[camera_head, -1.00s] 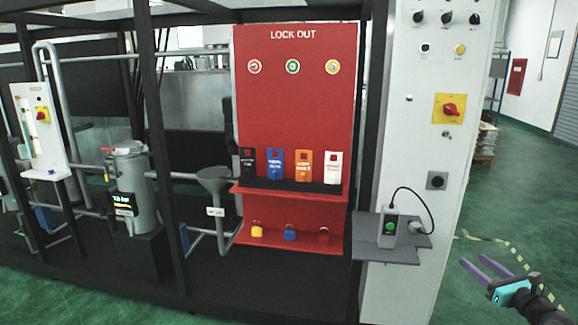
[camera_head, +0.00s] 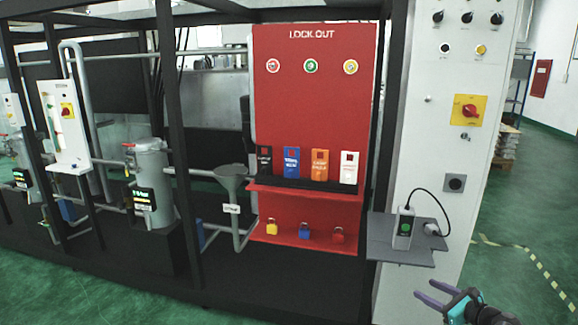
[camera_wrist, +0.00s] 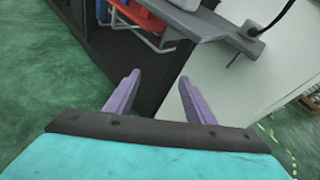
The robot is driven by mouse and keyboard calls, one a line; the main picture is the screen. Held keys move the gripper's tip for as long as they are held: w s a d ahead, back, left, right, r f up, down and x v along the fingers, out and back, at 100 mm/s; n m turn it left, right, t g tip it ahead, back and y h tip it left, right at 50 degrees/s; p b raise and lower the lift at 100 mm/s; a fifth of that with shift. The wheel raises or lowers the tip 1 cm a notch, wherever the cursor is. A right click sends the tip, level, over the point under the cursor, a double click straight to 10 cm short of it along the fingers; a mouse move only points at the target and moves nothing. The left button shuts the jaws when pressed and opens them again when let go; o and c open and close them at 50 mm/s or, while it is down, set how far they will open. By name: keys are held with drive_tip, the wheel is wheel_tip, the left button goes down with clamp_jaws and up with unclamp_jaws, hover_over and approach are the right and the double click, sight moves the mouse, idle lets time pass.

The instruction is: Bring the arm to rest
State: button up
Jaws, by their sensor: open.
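My gripper (camera_head: 440,294) is at the lower right of the head view, in front of the white cabinet and below the grey shelf. Its two purple fingers are apart with nothing between them. In the wrist view the open fingers (camera_wrist: 160,98) point toward the base of the black frame and the white cabinet side, touching neither as far as I can see.
A grey shelf (camera_head: 385,250) with a tester (camera_head: 403,232) and cable juts from the white cabinet (camera_head: 415,120). The red lockout board (camera_head: 310,110) holds tags and padlocks (camera_head: 305,231). Green floor (camera_head: 510,275) is free at the right.

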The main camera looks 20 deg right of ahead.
drive_tip(key=w+a+f+n+g+y, duration=0.1)
drive_tip(key=a+f+n+g+y, duration=0.3)
drive_tip(key=a+f, duration=0.65)
drive_tip(key=w+a+f+n+g, duration=0.25)
drive_tip(key=a+f+n, duration=0.4)
drive_tip(key=a, duration=0.75)
drive_tip(key=a+f+n+g+y, duration=0.2)
drive_tip(key=a+f+n+g, duration=0.2)
drive_tip(key=a+f, duration=0.65)
drive_tip(key=s+a+f+n+g+h, duration=0.1)
drive_tip(key=s+a+f+n+g, duration=0.3)
drive_tip(key=a, duration=0.3)
drive_tip(key=s+a+f+n+g+h, duration=0.1)
drive_tip(key=s+a+f+n, duration=0.35)
drive_tip(key=a, duration=0.25)
drive_tip(key=s+a+f+n+g+h, duration=0.2)
drive_tip(key=s+n, duration=0.3)
drive_tip(key=s, duration=0.2)
drive_tip(key=s+a+f+n+g+h, duration=0.2)
drive_tip(key=s+n, duration=0.3)
drive_tip(key=s, duration=0.2)
drive_tip(key=shift+a+f+h, duration=0.15)
drive_tip(key=shift+a+h, duration=0.15)
drive_tip(key=shift+a, duration=0.1)
